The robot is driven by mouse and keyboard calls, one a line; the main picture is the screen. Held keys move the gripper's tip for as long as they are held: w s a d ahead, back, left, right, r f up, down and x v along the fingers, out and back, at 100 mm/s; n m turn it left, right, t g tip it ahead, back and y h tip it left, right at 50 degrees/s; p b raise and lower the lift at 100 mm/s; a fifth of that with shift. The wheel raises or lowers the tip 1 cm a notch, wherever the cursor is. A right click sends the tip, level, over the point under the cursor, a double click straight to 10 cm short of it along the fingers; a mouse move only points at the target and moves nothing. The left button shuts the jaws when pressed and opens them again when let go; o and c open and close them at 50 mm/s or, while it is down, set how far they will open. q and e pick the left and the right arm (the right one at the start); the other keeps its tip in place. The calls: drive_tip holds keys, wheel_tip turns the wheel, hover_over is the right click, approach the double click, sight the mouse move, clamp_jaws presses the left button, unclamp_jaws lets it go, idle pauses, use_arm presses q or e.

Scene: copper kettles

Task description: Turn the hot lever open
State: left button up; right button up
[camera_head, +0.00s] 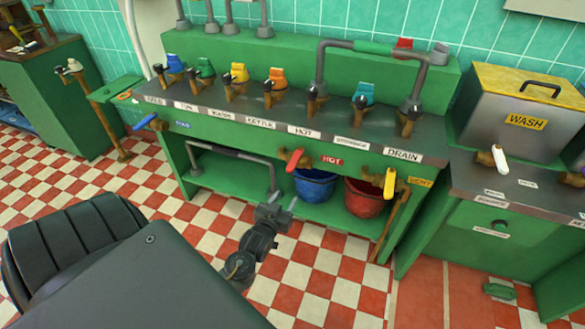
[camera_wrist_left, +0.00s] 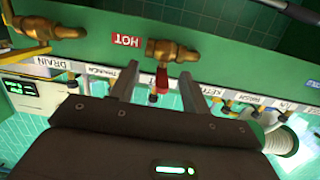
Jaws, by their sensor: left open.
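The hot lever (camera_head: 294,159) is a red handle on the front of the green counter, left of the red HOT label (camera_head: 332,160). In the left wrist view the picture is turned over. There the red lever (camera_wrist_left: 162,80) sticks out from a brass valve (camera_wrist_left: 172,50) beside the HOT label (camera_wrist_left: 127,40). My left gripper (camera_head: 281,200) is open, below and in front of the lever in the head view. In the wrist view the lever shows between the two fingers of the left gripper (camera_wrist_left: 157,86), with gaps on both sides. My right gripper is not in view.
A yellow lever (camera_head: 389,183) by the VENT label and a blue lever (camera_head: 146,122) by the COLD label flank the hot lever. A blue bucket (camera_head: 314,187) and a red bucket (camera_head: 366,197) stand under the counter. The checkered floor (camera_head: 312,276) in front is clear.

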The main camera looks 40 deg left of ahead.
use_arm(q)
drive_tip(key=t+y, duration=0.1)
approach(293, 163)
drive_tip(key=shift+n, duration=0.3)
drive_tip(key=x, duration=1)
drive_tip(key=shift+f, duration=0.1)
clamp_jaws()
